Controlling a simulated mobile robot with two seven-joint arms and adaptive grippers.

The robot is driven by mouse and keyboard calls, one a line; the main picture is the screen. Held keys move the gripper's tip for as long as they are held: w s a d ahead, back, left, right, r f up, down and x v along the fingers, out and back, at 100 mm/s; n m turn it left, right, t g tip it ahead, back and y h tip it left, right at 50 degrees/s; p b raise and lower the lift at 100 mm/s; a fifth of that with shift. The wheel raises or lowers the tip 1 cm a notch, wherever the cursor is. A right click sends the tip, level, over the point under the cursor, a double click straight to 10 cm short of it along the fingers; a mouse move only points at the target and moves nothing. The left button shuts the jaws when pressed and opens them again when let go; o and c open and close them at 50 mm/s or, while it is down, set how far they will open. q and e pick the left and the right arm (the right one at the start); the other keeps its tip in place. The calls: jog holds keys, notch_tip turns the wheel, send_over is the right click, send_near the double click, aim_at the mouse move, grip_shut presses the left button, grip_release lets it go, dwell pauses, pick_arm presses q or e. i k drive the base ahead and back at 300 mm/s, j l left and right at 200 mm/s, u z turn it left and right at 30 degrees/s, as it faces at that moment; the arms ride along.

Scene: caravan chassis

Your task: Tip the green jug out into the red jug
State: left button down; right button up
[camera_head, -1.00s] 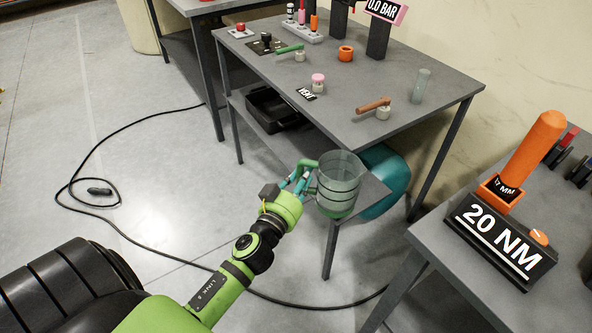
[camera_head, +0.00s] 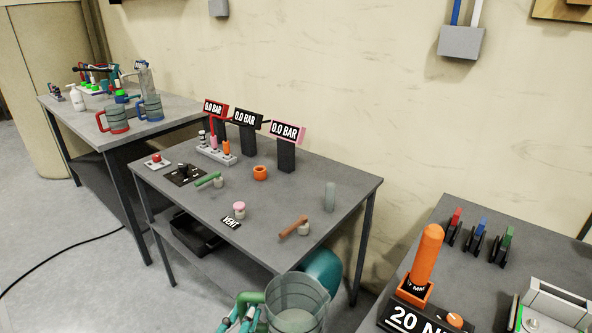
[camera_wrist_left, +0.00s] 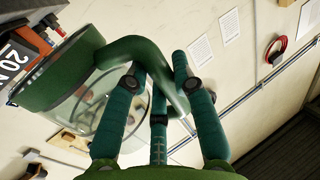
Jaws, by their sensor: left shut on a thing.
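The green jug (camera_head: 299,293) is a clear, ringed jug with a green handle and green base, at the bottom edge of the head view, its lower part cut off. My left gripper (camera_head: 244,312) is shut on its handle. The wrist view shows the teal fingers (camera_wrist_left: 160,88) around the green handle (camera_wrist_left: 140,48), with the green jug's clear wall (camera_wrist_left: 92,98) beyond. The red jug (camera_head: 113,119), clear with red handle and base, stands upright on the far left table. My right gripper is in neither view.
A blue jug (camera_head: 150,108) stands just right of the red jug. A white bottle (camera_head: 78,101) and other items stand behind on that table (camera_head: 74,120). The middle table (camera_head: 265,205) carries valves and pressure displays. A torque station (camera_head: 423,268) stands at right.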

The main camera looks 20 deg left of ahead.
aim_at(116, 117)
jog(key=i+j, duration=0.1)
jog(key=j, duration=1.1)
jog(key=i+j, duration=0.1)
jog(key=j, duration=0.3)
jog(key=i+j, duration=0.15)
jog(key=j, duration=0.25)
jog(key=i+j, duration=0.1)
jog(key=j, duration=0.3)
jog(key=i+j, duration=0.15)
jog(key=j, duration=0.3)
jog(key=i+j, duration=0.1)
jog(key=j, duration=0.3)
jog(key=i+j+z, duration=0.1)
jog(key=j, duration=0.3)
jog(key=i+j, duration=0.15)
jog(key=j, duration=0.25)
jog(key=i+j, duration=0.2)
jog(key=j, duration=0.15)
jog(key=i+j, duration=0.15)
jog(key=j, duration=0.25)
jog(key=i+j, duration=0.15)
jog(key=j, duration=0.2)
jog(key=i+j, duration=0.2)
jog(key=j, duration=0.2)
jog(key=i+j, duration=0.15)
jog(key=j, duration=0.2)
